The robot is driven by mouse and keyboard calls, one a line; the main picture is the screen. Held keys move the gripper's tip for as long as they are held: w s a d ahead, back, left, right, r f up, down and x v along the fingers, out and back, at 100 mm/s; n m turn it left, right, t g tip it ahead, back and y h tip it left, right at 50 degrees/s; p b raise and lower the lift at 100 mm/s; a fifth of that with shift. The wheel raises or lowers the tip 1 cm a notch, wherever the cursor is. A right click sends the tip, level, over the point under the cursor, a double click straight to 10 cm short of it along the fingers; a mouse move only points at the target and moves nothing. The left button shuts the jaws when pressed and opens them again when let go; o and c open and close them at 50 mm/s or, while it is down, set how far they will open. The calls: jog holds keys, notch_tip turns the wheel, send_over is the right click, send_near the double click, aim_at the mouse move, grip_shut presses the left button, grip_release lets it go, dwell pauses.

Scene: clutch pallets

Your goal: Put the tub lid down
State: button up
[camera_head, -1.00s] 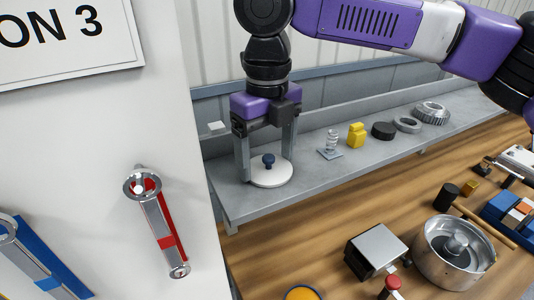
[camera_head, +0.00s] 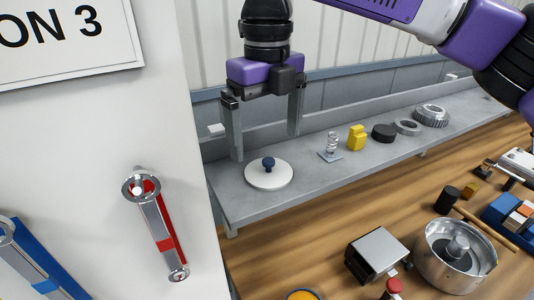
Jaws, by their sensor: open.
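The tub lid (camera_head: 254,180) is a flat white disc with a dark blue knob (camera_head: 268,163) on top. It lies flat near the left end of the grey shelf (camera_head: 236,207). My gripper (camera_head: 266,148) is open and empty, its two long grey fingers pointing down. The fingertips are above and behind the lid in the picture, wide apart, and do not appear to touch it.
Right of the lid on the shelf stand a spring on a small plate (camera_head: 331,149), a yellow block (camera_head: 357,138), a black disc (camera_head: 383,132) and metal rings (camera_head: 408,126). A white panel (camera_head: 90,150) stands at left. A metal pot (camera_head: 455,262) sits on the wooden bench below.

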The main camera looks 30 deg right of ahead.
aim_at(268, 159)
notch_tip(268, 159, up, 7)
dwell(0.3)
jog(key=shift+d+f, duration=0.1)
jog(key=shift+f, duration=0.05)
dwell(0.3)
